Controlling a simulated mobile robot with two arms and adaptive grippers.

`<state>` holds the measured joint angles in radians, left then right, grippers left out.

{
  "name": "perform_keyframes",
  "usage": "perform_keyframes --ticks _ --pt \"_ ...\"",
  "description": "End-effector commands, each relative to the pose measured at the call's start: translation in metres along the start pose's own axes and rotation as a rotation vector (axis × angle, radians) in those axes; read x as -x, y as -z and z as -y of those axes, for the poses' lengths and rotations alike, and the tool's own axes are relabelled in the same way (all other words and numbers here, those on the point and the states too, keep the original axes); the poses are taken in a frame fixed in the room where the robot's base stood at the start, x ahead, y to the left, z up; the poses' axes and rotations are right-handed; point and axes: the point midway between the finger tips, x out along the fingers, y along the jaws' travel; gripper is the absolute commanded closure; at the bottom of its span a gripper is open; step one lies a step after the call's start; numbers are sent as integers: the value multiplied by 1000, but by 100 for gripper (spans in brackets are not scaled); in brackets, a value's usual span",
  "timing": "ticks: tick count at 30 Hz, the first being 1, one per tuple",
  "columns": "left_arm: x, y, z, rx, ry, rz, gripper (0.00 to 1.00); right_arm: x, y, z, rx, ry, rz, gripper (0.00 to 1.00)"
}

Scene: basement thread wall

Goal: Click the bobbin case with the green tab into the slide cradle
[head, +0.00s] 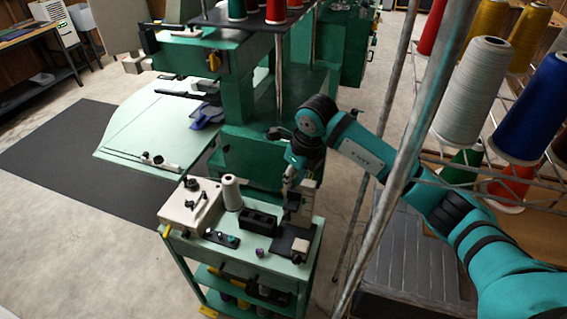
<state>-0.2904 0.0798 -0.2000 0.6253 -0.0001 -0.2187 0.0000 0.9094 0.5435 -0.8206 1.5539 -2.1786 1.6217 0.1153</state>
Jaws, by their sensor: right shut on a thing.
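My right gripper (289,181) reaches in from the right and points down over the back right of the green cart (276,262). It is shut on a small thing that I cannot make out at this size. Just beside and below it stands a grey upright fixture (303,206) on a dark base (289,242); I cannot tell whether they touch. A dark strip (220,238) with small pieces lies at the front of the cart top, one piece (232,240) looking green-teal. I cannot tell surely which part is the slide cradle. My left gripper is out of view.
On the cart stand a beige box (188,207), a white thread cone (231,193), a black block (258,221) and a small purple piece (260,252). A green machine (249,140) rises behind. A metal rack post (381,210) and thread cones (470,90) are at right.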

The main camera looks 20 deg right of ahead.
Motion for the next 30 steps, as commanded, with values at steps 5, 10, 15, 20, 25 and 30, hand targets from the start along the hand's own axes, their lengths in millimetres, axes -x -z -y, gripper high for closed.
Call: perform_keyframes --ticks 5,10,15,20,25,30 --pt "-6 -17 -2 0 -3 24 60 -10 3 0 0 -1 -2 100" --pt "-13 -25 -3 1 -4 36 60 -24 7 0 -1 0 -2 100" --pt "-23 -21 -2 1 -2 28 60 -40 11 0 0 -2 -1 100" --pt "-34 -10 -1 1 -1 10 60 -56 15 1 1 0 0 100" --pt "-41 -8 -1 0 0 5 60 -63 17 1 0 0 0 100" --pt "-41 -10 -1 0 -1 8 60 -63 17 1 0 0 0 100"
